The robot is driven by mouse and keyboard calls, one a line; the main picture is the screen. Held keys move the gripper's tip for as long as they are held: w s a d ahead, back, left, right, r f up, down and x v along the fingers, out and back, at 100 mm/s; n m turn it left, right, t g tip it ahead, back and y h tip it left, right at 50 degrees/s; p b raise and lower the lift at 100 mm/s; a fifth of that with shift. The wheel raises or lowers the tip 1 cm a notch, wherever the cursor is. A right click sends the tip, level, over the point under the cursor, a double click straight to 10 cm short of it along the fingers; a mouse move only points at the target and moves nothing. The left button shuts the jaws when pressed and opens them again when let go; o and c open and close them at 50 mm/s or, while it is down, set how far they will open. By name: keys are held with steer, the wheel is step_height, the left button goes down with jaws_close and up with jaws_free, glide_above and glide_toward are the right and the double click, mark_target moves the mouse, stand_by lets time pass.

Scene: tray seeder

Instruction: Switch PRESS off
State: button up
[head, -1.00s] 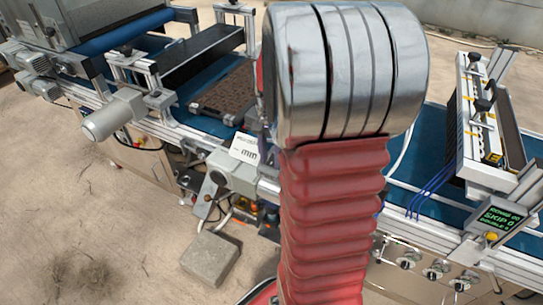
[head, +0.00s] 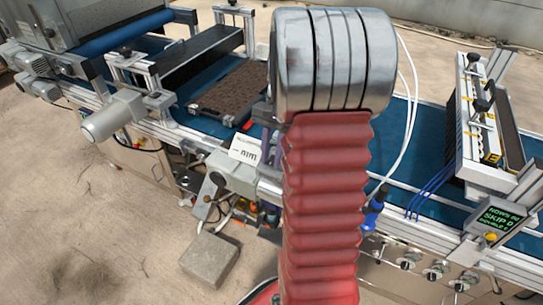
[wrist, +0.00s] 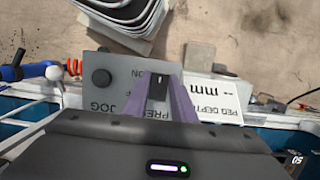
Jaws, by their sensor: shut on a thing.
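A grey control panel (wrist: 125,70) shows in the wrist view, its lettering upside down. The PRESS switch (wrist: 158,92) is a small black knob with a pale mark, beside the ON lettering and the PRESS label. My gripper (wrist: 162,84) has its two purple fingers around this knob, one on each side, shut on it. Another black knob (wrist: 101,78) sits to the left, by the JOG label. In the head view, a purple part of my gripper (head: 270,145) shows left of my red arm, which hides the panel there.
A white lettered plate (wrist: 213,85) lies right of the panel. A blue fitting (wrist: 11,73) is at the left. In the head view, a brown tray (head: 232,92) sits on the blue belt (head: 205,122), and a small green-lettered display (head: 497,220) stands at the right. A concrete block (head: 208,260) lies on the ground.

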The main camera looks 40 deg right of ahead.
steer(key=shift+w+d+g+y, duration=0.25)
steer(key=shift+d+g+y, duration=0.1)
steer(key=shift+y, duration=0.65)
steer(key=shift+r, duration=0.1)
steer(key=o, duration=1.1)
steer(key=shift+c, duration=0.2)
steer(key=v, duration=1.3)
steer(key=shift+d+r, duration=0.2)
steer(key=shift+r, duration=0.1)
